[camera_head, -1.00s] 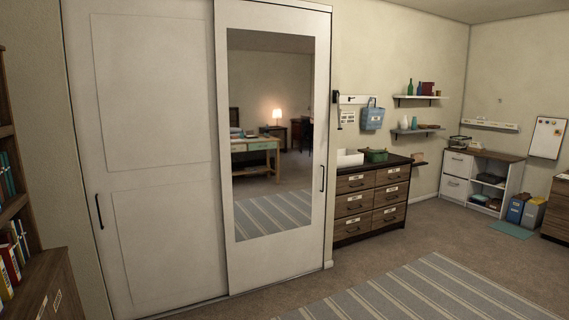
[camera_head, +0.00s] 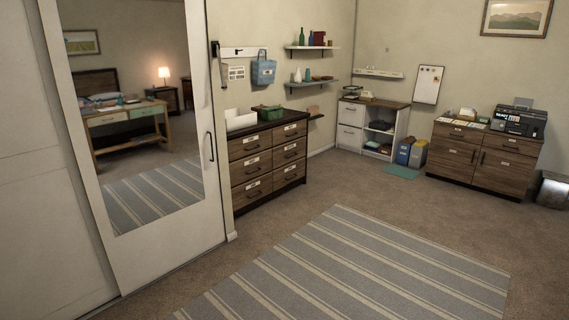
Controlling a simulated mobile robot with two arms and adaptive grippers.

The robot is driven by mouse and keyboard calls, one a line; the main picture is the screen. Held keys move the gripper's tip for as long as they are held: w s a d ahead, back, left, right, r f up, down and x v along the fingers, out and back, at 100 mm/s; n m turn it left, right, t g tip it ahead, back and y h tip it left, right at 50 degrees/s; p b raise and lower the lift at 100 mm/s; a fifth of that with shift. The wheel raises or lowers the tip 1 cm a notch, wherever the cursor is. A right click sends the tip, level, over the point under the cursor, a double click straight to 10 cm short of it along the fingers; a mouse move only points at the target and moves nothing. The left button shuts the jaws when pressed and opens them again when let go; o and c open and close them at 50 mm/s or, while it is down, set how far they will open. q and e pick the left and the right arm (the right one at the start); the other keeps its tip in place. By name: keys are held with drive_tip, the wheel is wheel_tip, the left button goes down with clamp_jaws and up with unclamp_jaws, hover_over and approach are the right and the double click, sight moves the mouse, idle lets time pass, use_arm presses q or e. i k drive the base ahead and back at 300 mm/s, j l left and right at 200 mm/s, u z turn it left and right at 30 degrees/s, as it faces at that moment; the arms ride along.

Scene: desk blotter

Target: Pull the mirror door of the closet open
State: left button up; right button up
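The closet's mirror door (camera_head: 97,215) is a white panel with a tall mirror (camera_head: 150,150), at the left of the head view. A dark vertical handle (camera_head: 211,147) sits on its right edge. The door stands in front of a plain white panel (camera_head: 45,230) at the far left, and its right edge is by the closet's right end post. The mirror reflects a bed, a desk and a lit lamp. Neither of my grippers is in view.
A dark-topped drawer chest (camera_head: 268,163) stands just right of the closet. A striped rug (camera_head: 350,270) lies on the open carpet in front. A white shelf unit (camera_head: 370,130), bins (camera_head: 411,152) and a wooden cabinet with a printer (camera_head: 484,158) line the far walls.

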sight(133, 77)
drive_tip(key=i, duration=2.6)
